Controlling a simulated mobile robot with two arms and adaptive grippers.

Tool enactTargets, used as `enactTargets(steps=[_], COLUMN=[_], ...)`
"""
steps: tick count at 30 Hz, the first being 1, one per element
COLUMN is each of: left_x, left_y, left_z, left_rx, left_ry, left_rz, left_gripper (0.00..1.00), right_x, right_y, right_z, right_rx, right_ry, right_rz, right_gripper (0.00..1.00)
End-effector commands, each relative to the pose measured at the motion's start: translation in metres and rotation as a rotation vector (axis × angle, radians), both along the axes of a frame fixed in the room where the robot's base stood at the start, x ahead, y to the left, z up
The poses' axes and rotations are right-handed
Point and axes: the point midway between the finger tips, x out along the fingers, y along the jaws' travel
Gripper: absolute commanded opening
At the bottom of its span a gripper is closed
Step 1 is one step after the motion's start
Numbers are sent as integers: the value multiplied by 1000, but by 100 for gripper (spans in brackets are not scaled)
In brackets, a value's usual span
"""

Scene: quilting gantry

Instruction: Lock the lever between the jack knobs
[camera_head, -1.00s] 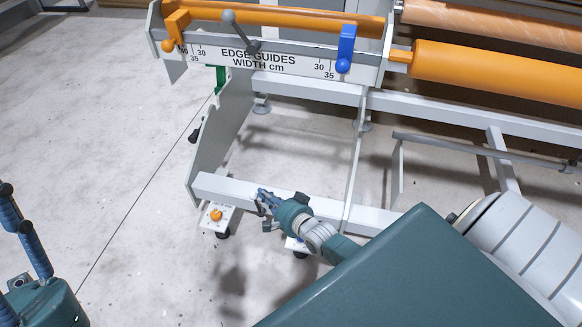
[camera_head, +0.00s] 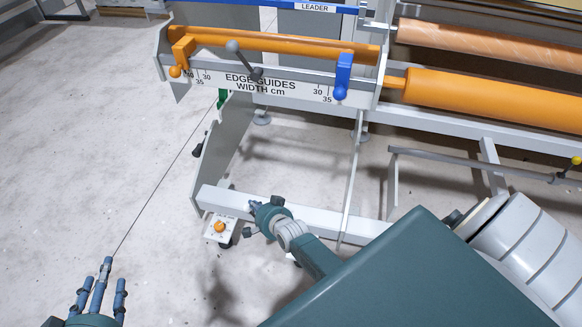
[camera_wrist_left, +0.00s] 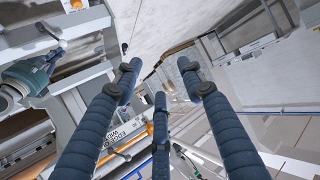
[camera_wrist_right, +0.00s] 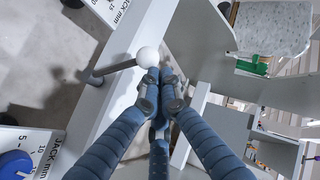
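The lever (camera_wrist_right: 112,68), a grey rod with a white ball knob (camera_wrist_right: 148,57), shows in the right wrist view beside a white rail. My right gripper (camera_wrist_right: 160,82) has its fingers drawn together at the ball; I cannot tell whether they touch it. In the head view, my right gripper (camera_head: 252,206) is over the low white rail and hides the lever. The orange jack knob (camera_head: 219,227) sits on a white plate at the rail's left end. The blue jack knob (camera_wrist_right: 12,165) shows in the right wrist view. My left gripper (camera_head: 102,282) is open and empty over the floor.
The white lower rail (camera_head: 330,222) joins a grey upright end plate (camera_head: 218,155). Above is the edge guides panel (camera_head: 258,88) with orange and blue clamps and a grey lever. Orange rollers (camera_head: 490,95) extend right. The floor at left (camera_head: 90,130) is clear.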

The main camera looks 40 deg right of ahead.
Motion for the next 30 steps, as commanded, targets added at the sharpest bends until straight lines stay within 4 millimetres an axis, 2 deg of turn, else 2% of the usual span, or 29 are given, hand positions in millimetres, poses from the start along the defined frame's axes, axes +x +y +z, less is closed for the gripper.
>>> enactTargets(steps=[6,12,18,30], left_x=[-24,-41,-51,-54], left_y=[11,17,20,22], left_z=[-30,-46,-55,-58], left_rx=[38,59,70,73], left_ry=[160,253,303,321], left_rz=[12,18,22,24], left_gripper=[40,40,40,40], right_x=[6,10,13,13], right_y=[5,8,11,11], right_z=[-1,-2,-3,-4], right_rx=[-11,-12,-11,-11], right_ry=[16,14,13,12], right_rz=[-1,0,0,-1], right_gripper=[0,0,0,0])
